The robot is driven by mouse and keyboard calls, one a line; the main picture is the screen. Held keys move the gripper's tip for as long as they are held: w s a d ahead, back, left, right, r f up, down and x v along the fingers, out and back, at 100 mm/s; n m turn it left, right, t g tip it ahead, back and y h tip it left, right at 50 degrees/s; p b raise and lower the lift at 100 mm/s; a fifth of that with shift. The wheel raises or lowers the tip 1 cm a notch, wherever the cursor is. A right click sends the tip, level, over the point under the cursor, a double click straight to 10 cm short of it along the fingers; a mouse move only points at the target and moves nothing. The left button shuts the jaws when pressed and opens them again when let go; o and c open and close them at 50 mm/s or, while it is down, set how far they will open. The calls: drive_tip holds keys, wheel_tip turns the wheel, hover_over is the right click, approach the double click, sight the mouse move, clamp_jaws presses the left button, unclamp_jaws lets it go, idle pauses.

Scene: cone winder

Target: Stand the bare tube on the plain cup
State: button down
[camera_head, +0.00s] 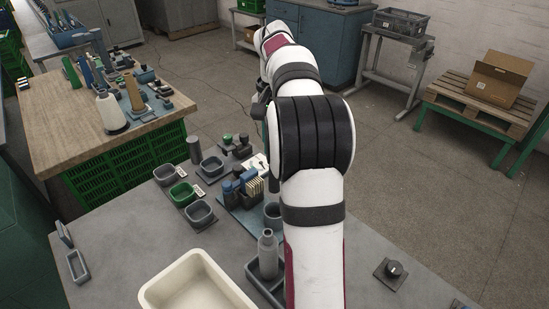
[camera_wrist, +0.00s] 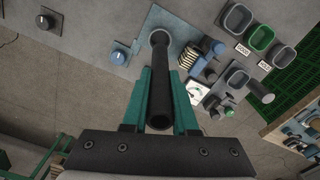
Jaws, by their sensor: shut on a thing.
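In the wrist view my gripper (camera_wrist: 161,76), with green fingers, is shut on a bare dark tube (camera_wrist: 160,100). The tube runs lengthwise away from the camera, its open near end facing me. In the head view a grey cup (camera_head: 272,216) stands at the edge of the blue plate, beside my arm. My arm hides most of the gripper there.
Beside the cup are a brush-like block (camera_head: 250,188) and small bins (camera_head: 200,214). Nearer are a grey bottle (camera_head: 267,250) in a tray and a cream tub (camera_head: 195,278). A knob box (camera_head: 394,269) sits at the right. A wooden table (camera_head: 60,120) holds cones.

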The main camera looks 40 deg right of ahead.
wheel_tip(320, 180, up, 2)
drive_tip(key=shift+r, duration=0.25)
